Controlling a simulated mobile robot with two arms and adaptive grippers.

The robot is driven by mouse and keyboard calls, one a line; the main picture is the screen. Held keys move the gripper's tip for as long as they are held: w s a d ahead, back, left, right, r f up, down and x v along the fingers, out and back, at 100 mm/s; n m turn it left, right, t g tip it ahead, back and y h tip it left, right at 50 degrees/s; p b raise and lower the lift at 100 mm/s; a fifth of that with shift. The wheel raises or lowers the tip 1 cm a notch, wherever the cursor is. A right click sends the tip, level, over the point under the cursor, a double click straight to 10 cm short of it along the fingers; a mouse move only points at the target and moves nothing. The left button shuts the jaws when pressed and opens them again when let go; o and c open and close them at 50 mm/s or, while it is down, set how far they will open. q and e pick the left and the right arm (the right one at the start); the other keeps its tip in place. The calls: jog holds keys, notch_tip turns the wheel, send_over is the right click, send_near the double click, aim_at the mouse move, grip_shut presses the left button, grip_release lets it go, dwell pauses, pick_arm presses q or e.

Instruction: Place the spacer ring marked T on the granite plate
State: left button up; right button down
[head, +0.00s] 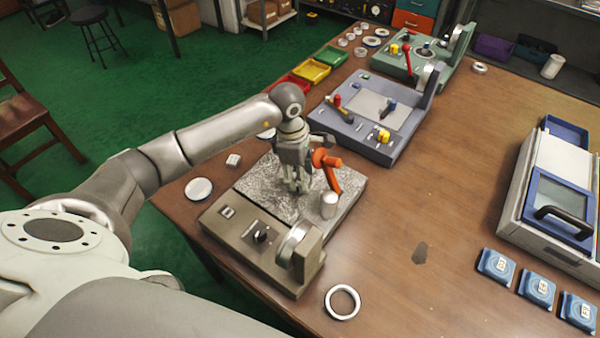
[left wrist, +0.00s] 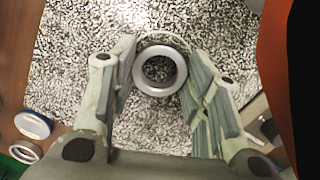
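The granite plate (head: 262,190) is the speckled grey slab on the near instrument; it fills most of the left wrist view (left wrist: 75,75). My left gripper (head: 298,188) points down at this plate. In the left wrist view, a grey metal ring (left wrist: 141,71) lies flat between the fingertips of my left gripper (left wrist: 161,62), over the speckled surface. The fingers are right beside the ring on both sides; whether they press on it or stand just clear cannot be told. No T mark is readable. The ring is hidden in the head view. My right gripper is out of view.
An orange lever (head: 330,172) and a metal cylinder (head: 329,205) stand close right of my gripper. A loose ring (head: 342,302) lies in front and a pale disc (head: 198,188) at left. A grey-blue instrument (head: 400,140) stands behind. The table's middle right is mostly clear.

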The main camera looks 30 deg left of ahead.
pick_arm(q)
jog(key=o, duration=0.4)
jog(key=shift+r, duration=0.15)
notch_tip(320, 180, up, 12)
jog(key=a+b, duration=0.1)
jog(key=b, duration=0.1)
jog(key=shift+s+a, duration=0.15)
jog(key=shift+a, duration=0.05)
dwell(0.7)
